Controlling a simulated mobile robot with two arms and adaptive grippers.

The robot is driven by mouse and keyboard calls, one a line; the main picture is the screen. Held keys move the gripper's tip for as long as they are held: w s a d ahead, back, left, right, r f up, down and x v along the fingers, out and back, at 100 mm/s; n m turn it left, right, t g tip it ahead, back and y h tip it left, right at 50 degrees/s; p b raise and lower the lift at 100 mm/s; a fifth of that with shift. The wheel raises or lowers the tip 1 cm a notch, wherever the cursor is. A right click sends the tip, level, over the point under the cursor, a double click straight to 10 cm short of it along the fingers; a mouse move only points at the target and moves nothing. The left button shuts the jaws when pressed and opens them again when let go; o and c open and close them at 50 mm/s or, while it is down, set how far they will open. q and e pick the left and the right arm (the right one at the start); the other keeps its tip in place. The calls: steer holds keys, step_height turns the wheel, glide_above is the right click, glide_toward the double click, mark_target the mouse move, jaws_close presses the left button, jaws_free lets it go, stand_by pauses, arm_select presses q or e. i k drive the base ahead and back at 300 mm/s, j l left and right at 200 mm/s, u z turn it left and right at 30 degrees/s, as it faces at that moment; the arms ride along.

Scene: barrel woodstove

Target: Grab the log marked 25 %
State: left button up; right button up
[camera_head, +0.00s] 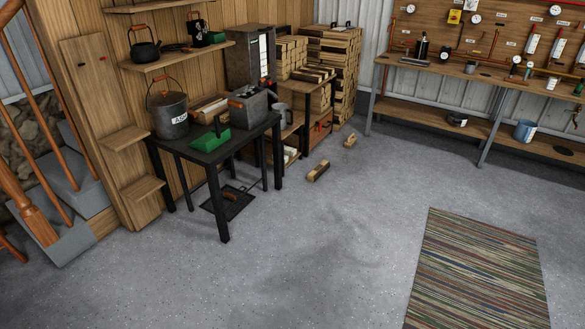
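Split firewood logs stand in a tall stack (340,62) by the back wall, with a shorter stack (292,54) to its left. Two loose pieces lie on the floor: a longer log (318,171) and a smaller piece (350,141) farther back. More wood lies on the shelf unit (306,88) in front of the stacks. No 25 % marking can be read on any log from here. Neither of my grippers is in view.
A black table (235,143) holds an ash bucket (168,115), a green scoop (210,139) and a grey metal box. A workbench (455,72) with a lower shelf runs along the back right. A striped rug (475,270) lies at front right. The middle floor is clear.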

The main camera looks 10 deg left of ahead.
mark_target(324, 166)
steer(key=i+u, duration=0.15)
steer(key=i, duration=3.75)
